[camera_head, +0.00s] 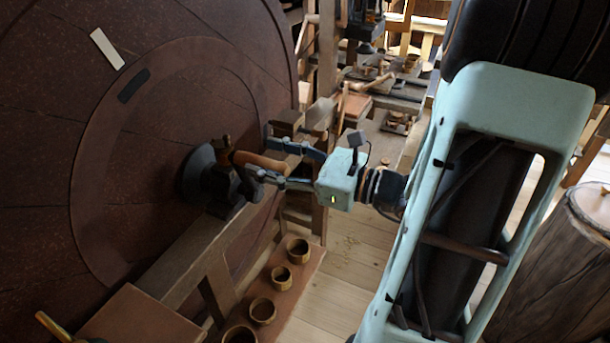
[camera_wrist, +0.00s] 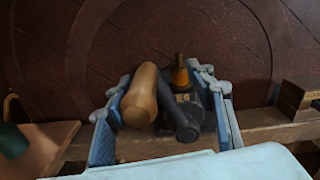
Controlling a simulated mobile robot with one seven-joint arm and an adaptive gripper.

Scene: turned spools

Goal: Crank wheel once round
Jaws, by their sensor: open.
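A large dark reddish-brown wheel (camera_head: 50,180) fills the left of the head view, with a white mark (camera_head: 107,48) and a dark mark (camera_head: 133,86) on its face. At its hub (camera_head: 200,175) sits a dark crank with a tan wooden handle (camera_head: 259,161). The handle also shows in the wrist view (camera_wrist: 141,96), beside a dark crank part (camera_wrist: 180,119). My gripper (camera_head: 262,158) is open at the handle. In the wrist view its fingers (camera_wrist: 160,100) stand wide on both sides of the handle and crank part. Whether either finger touches the handle cannot be told.
A wooden beam (camera_head: 205,245) runs below the hub. A wooden block (camera_wrist: 296,99) stands on it at right in the wrist view. Several small wooden cups (camera_head: 281,278) stand on a board below. A log stump (camera_head: 592,205) is at far right.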

